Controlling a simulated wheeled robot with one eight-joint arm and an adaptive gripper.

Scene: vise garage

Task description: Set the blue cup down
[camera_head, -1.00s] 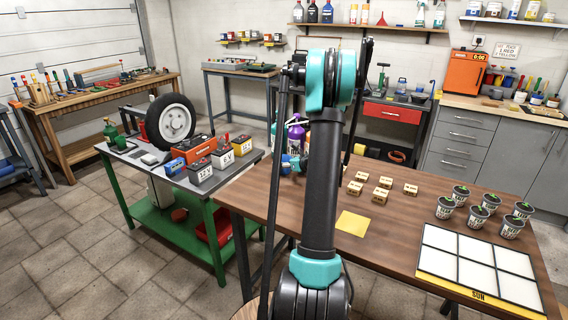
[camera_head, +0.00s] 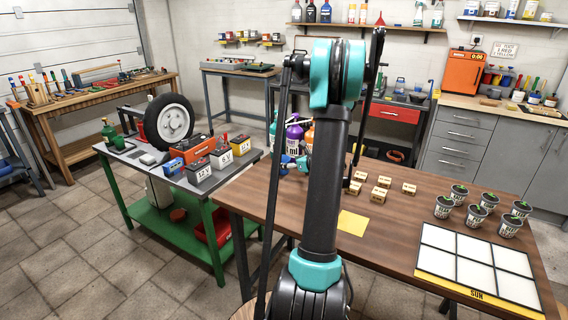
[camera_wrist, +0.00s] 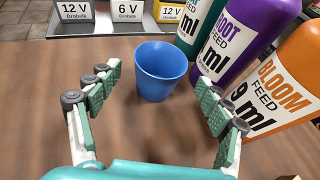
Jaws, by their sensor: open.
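The blue cup (camera_wrist: 161,70) stands upright on the brown wooden table (camera_wrist: 150,132), its open mouth up. My gripper (camera_wrist: 154,92) is open, with one finger on each side of the wrist view. The cup is between and just beyond the fingertips, with a visible gap on both sides, and nothing is held. In the head view my own arm hides much of the gripper and cup area.
A purple bottle (camera_wrist: 232,36), an orange bottle (camera_wrist: 283,85) and a green-teal bottle stand close to the cup on its right. Small wooden blocks (camera_head: 381,181), a yellow square (camera_head: 352,222), potted plants (camera_head: 476,214) and a white-panelled tray (camera_head: 470,292) occupy the table. Batteries (camera_head: 221,157) stand on the green-framed bench.

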